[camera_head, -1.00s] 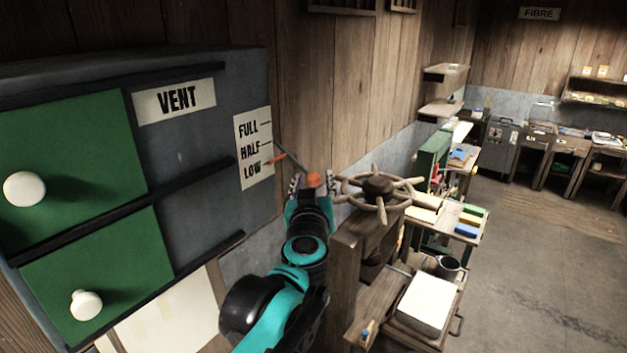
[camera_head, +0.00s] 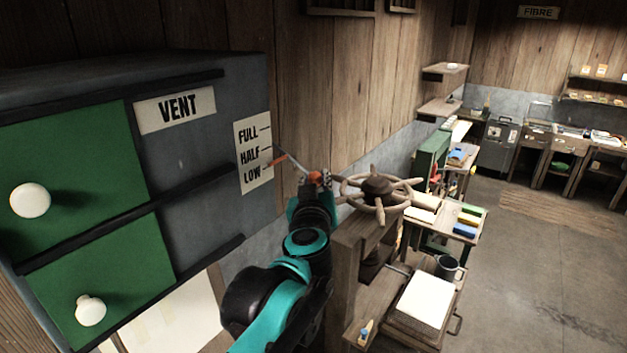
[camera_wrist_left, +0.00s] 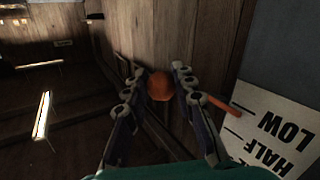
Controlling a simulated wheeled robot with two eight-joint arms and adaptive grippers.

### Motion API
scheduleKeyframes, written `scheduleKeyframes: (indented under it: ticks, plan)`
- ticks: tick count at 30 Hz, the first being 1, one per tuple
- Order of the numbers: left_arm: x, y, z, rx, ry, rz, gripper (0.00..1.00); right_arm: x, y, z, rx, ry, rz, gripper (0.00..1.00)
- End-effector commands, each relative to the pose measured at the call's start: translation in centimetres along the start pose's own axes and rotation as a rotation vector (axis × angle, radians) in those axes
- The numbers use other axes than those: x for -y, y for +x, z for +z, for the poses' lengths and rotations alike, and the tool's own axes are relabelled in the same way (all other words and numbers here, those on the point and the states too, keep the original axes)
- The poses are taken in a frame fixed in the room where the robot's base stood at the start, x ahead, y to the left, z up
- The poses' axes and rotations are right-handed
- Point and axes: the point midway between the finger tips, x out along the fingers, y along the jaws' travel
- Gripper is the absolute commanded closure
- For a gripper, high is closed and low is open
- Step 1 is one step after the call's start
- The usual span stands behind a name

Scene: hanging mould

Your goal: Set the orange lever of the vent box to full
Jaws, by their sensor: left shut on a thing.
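The grey vent box (camera_head: 205,130) is at the left, with a white FULL, HALF, LOW scale (camera_head: 253,186) on its side. Its lever has a thin grey rod, an orange pointer (camera_head: 279,160) and a round orange knob (camera_head: 315,178). The pointer's tip is beside the LOW mark. My left gripper (camera_head: 314,177) is shut on the knob. In the left wrist view the knob (camera_wrist_left: 160,86) sits between the two fingers, and the pointer (camera_wrist_left: 222,104) is right of them, near LOW. My right gripper is not in view.
A spoked wooden wheel (camera_head: 377,187) on a wooden post stands just right of my left gripper. The plank wall (camera_head: 325,95) is behind it. Green drawers (camera_head: 75,170) with white knobs are at the left. Open floor (camera_head: 530,270) lies at the right.

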Motion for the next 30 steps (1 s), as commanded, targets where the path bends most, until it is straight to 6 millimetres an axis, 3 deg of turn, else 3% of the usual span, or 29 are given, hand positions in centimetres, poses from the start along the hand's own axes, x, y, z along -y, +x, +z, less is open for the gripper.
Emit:
scheduleKeyframes:
  ticks: [7, 26, 27, 30]
  plan:
    - [-1.8, -0.8, -3.5, 0.097, -0.15, -0.013, 1.0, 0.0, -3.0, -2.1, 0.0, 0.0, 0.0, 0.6]
    - [-3.5, -1.1, -12.6, 0.091, -0.14, -0.013, 1.0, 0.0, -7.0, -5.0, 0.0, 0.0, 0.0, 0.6]
    - [-3.5, -1.0, -12.8, 0.091, -0.14, -0.013, 0.99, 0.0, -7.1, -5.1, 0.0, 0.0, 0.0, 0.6]
    - [-3.5, -1.1, -12.4, 0.091, -0.141, -0.012, 0.72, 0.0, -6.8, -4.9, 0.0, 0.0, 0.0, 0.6]
